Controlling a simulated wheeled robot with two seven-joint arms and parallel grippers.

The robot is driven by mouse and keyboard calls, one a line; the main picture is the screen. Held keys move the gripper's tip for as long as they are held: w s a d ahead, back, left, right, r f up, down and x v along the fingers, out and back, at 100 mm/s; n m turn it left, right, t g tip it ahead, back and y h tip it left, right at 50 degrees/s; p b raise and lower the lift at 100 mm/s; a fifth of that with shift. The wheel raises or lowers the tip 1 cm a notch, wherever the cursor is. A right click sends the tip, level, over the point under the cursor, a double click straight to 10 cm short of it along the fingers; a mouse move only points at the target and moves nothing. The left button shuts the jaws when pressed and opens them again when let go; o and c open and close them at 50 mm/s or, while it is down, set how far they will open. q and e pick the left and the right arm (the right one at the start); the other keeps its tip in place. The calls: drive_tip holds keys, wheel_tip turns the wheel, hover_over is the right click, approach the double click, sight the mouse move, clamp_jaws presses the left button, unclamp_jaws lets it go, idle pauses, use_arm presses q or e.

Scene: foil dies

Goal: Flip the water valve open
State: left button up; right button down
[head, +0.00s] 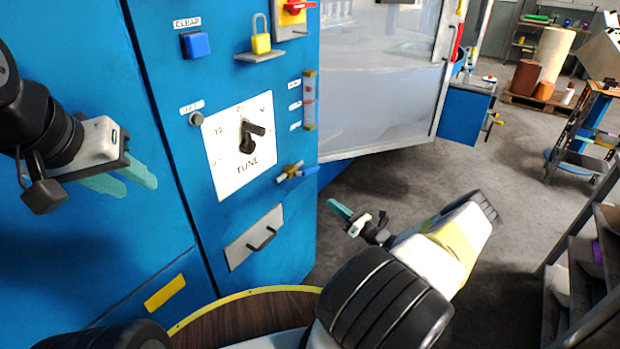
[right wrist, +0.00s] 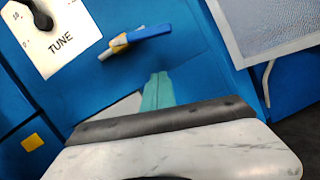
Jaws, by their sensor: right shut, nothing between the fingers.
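The water valve (head: 296,172) is a small brass fitting with a blue lever on the blue machine's front panel, right of and below the TUNE dial. The lever lies nearly level in the head view. In the right wrist view the lever (right wrist: 152,32) points right from the brass body (right wrist: 118,43). My right gripper (head: 341,209) is shut and empty, to the right of and below the valve in the head view. Its teal fingers (right wrist: 158,90) show below the lever, apart from it. My left gripper (head: 135,186) is open and empty, in front of the panel at left.
The TUNE dial (head: 240,144) with a black knob is above left of the valve. A sight tube (head: 309,100) is above it, and a drawer handle (head: 262,240) below. A clear guard door (head: 380,90) stands right. A round wooden top (head: 235,318) is near my base.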

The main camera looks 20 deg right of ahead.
sight(315, 170)
drive_tip(key=w+a+r, duration=0.4)
drive_tip(key=w+r, duration=0.2)
drive_tip(key=w, duration=0.2)
drive_tip(key=shift+w+a, duration=0.1)
drive_tip(key=r+n, duration=0.1)
drive_tip(key=n+y, duration=0.1)
drive_tip(key=n, duration=0.1)
drive_tip(key=w+d+r+n+g, duration=0.1)
drive_tip(key=shift+r+n, duration=0.3)
drive_tip(key=shift+n, duration=0.1)
